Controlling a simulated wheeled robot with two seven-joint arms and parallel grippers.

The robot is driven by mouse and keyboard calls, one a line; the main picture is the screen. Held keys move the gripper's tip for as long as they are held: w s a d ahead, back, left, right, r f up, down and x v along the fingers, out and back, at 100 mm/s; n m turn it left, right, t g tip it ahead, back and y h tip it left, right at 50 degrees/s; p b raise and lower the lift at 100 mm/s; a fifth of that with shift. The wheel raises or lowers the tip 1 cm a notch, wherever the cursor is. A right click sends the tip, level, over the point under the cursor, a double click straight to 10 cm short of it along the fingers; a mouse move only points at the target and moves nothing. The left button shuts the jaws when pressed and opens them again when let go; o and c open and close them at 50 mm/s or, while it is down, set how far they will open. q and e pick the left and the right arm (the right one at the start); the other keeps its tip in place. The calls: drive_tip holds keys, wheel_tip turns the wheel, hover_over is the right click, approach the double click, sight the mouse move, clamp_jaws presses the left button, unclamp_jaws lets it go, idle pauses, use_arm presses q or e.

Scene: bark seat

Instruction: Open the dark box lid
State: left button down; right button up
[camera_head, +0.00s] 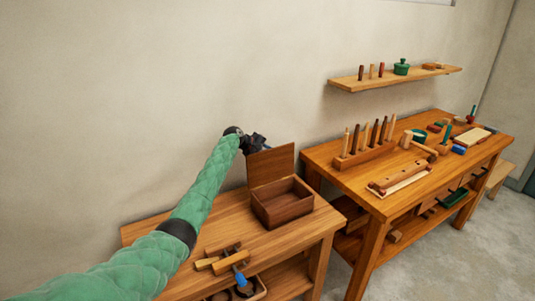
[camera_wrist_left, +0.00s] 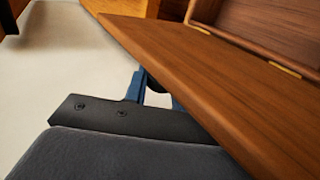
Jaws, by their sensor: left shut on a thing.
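The dark box (camera_head: 284,207) stands on the near wooden table. Its lid (camera_head: 271,165) is raised to about upright at the back edge, and the box's interior shows. In the left wrist view the lid (camera_wrist_left: 215,75) crosses the picture as a brown board, with brass hinges and part of the box (camera_wrist_left: 268,22) beyond it. My left gripper (camera_head: 262,147) is at the lid's upper left corner, shut on the lid. In the left wrist view its blue fingers are partly hidden behind the lid. My right gripper is not in view.
Wooden clamps (camera_head: 222,260), one with a blue part, lie on the near table (camera_head: 300,238) left of the box. A second table (camera_head: 350,180) on the right holds a peg rack (camera_head: 365,153) and several tools. A wall shelf (camera_head: 395,78) hangs above it.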

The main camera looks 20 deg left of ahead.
use_arm(q)
drive_tip(key=c, duration=1.2)
unclamp_jaws()
drive_tip(key=shift+o, duration=0.2)
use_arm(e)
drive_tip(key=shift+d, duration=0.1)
use_arm(q)
drive_tip(key=shift+s+a+r+b, duration=0.25)
drive_tip(key=shift+s+a+b, duration=0.05)
drive_tip(key=shift+a, duration=0.1)
drive_tip(key=b+v, duration=0.2)
drive_tip(key=v, duration=0.4)
drive_tip(key=shift+s+r, duration=0.25)
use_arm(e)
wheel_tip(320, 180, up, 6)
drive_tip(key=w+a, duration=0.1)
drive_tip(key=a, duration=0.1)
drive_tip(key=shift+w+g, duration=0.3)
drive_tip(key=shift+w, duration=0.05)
use_arm(q)
drive_tip(key=shift+a, duration=0.1)
